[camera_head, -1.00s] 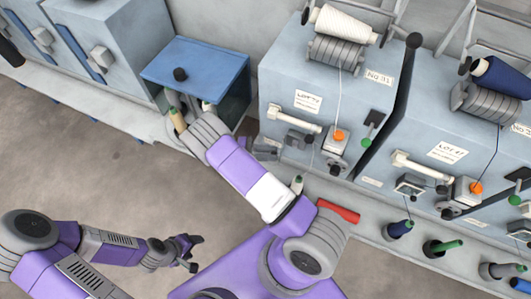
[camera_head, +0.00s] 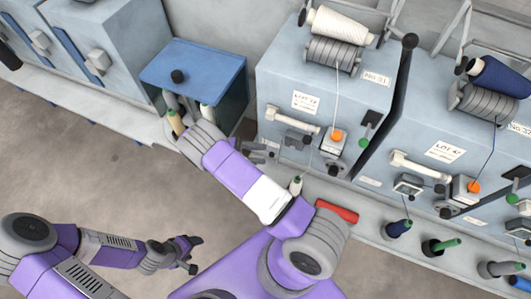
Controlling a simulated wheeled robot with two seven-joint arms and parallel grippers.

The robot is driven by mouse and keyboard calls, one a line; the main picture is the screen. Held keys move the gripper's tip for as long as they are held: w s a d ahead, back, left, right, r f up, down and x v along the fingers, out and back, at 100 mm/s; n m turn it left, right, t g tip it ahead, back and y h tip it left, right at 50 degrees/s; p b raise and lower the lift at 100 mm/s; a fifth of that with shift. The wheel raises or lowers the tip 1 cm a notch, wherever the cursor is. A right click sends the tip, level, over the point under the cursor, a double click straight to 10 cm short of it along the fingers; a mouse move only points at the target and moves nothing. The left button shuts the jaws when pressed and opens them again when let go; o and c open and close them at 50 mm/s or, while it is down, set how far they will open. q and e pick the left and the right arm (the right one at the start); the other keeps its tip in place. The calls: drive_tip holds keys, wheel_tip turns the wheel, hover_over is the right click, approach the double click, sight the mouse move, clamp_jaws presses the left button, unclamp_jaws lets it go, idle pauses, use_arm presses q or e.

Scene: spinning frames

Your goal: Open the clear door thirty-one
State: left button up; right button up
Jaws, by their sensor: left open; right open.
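The frame labelled No.31 (camera_head: 292,80) is a blue-grey cabinet in the middle right. It carries a white cone on top and a white bar handle (camera_head: 291,120) on its front. I cannot make out the edges of a clear door. My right arm reaches up from the bottom centre and bends beside the blue-topped stand. Grey fingers of my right gripper (camera_head: 262,150) show past the forearm, just left of the cabinet's lower front. They are open and look apart from the handle; part is hidden. My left gripper (camera_head: 190,255) is open and empty over the floor at lower left.
A blue-topped stand (camera_head: 200,64) with bobbins beneath is left of the cabinet. A second frame with a blue cone (camera_head: 497,76) stands at right. Bobbins and a red piece (camera_head: 337,211) line the front ledge.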

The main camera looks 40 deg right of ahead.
drive_tip(key=v, duration=0.4)
drive_tip(key=shift+w+a, duration=0.15)
drive_tip(key=shift+a, duration=0.05)
idle(0.4)
drive_tip(key=s+a+f+m+t+y+p, duration=0.1)
drive_tip(key=s+f+m+t+y+p, duration=0.1)
drive_tip(key=s+f+y, duration=1)
drive_tip(key=s+a+f+m+t+y, duration=0.2)
drive_tip(key=a+f+m+t+y, duration=0.15)
drive_tip(key=a, duration=0.35)
drive_tip(key=a+r+m+t+y+p, duration=0.1)
drive_tip(key=a+r+m+t+y, duration=0.1)
drive_tip(key=a+r+m+t, duration=0.2)
drive_tip(key=shift+w+r+m+t+y+p, duration=0.35)
drive_tip(key=shift+r+m+t, duration=0.75)
drive_tip(key=shift+m, duration=0.65)
drive_tip(key=shift+a+f, duration=0.1)
drive_tip(key=shift+f, duration=0.05)
